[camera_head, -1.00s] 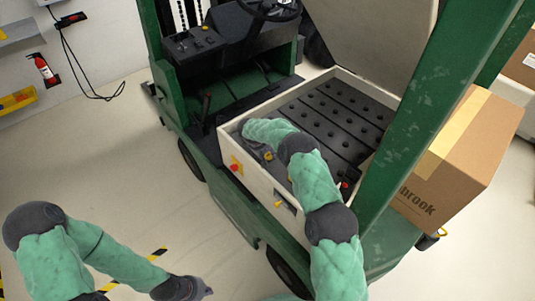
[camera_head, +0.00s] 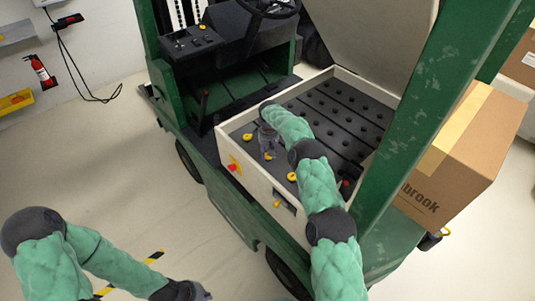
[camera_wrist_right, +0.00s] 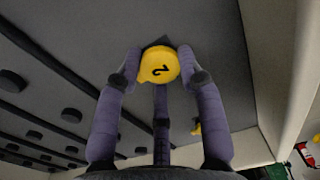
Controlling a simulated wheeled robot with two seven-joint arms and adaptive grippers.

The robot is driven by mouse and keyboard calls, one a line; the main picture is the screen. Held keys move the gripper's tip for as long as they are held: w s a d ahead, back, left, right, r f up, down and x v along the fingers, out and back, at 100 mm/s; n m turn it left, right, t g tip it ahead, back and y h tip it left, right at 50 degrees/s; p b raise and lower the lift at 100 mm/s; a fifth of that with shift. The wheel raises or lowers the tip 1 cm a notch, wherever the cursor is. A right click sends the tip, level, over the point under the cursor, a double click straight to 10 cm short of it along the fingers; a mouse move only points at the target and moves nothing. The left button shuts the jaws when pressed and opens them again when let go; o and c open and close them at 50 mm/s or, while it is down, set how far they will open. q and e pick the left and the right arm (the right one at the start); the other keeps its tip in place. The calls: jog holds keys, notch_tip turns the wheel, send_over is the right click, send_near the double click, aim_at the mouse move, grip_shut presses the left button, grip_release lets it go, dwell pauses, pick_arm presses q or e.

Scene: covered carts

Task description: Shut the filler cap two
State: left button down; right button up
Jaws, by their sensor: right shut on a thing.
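Filler cap two is a yellow round cap marked "2" (camera_wrist_right: 158,66), seen between the fingers of my right gripper (camera_wrist_right: 158,70) in the right wrist view. The fingers touch it on both sides. In the head view my right gripper (camera_head: 268,152) points down onto the grey strip of the battery top, with a bit of yellow at its fingertips. Whether the cap is raised or seated is hard to tell. Other yellow caps stand on either side, one (camera_head: 247,137) to the left and one (camera_head: 292,177) to the right. My left gripper (camera_head: 200,293) hangs low over the floor, empty as far as it shows.
The battery (camera_head: 335,115) lies in a pale open box (camera_head: 262,180) on a green truck, under a raised cover (camera_head: 375,35). A green post (camera_head: 430,120) and a cardboard box (camera_head: 450,155) stand at right. The floor at left is free.

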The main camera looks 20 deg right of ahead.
jog(key=shift+w+d+r, duration=0.2)
jog(key=shift+d+r, duration=0.1)
jog(key=shift+d, duration=0.2)
jog(key=o, duration=1.3)
jog(key=shift+d+f, duration=0.1)
jog(key=shift+a+f, duration=0.1)
jog(key=shift+a, duration=0.1)
notch_tip(320, 180, up, 12)
jog(key=shift+d, duration=0.15)
